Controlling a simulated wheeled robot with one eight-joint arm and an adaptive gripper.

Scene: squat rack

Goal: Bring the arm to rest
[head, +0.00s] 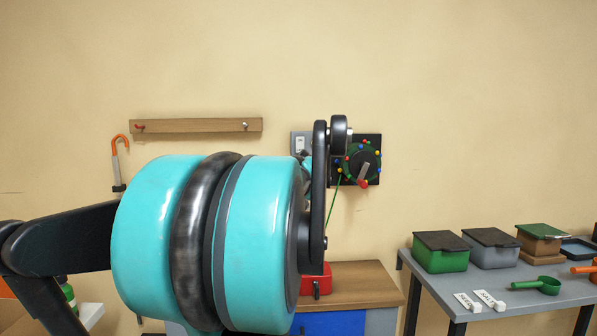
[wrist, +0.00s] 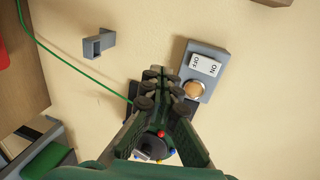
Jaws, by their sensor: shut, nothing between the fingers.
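My gripper (wrist: 158,76) shows in the wrist view with its dark fingers together and nothing between them. Its tips point toward the wall, just left of a grey switch plate (wrist: 213,60) with a white rocker switch (wrist: 205,67) and a round tan knob (wrist: 193,90). Whether they touch the wall I cannot tell. In the head view, my teal and black arm is bent across the middle and hides the gripper. A dark wall board with a green dial and coloured knobs (head: 351,160) shows just right of the arm.
A grey bracket (wrist: 98,44) and a green cord (wrist: 75,66) are near the gripper. A wooden hook rail (head: 195,125) is on the wall. A red box (head: 314,281) stands on a low cabinet. A grey table (head: 470,285) at right holds lidded bins (head: 440,258) and scoops (head: 537,285).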

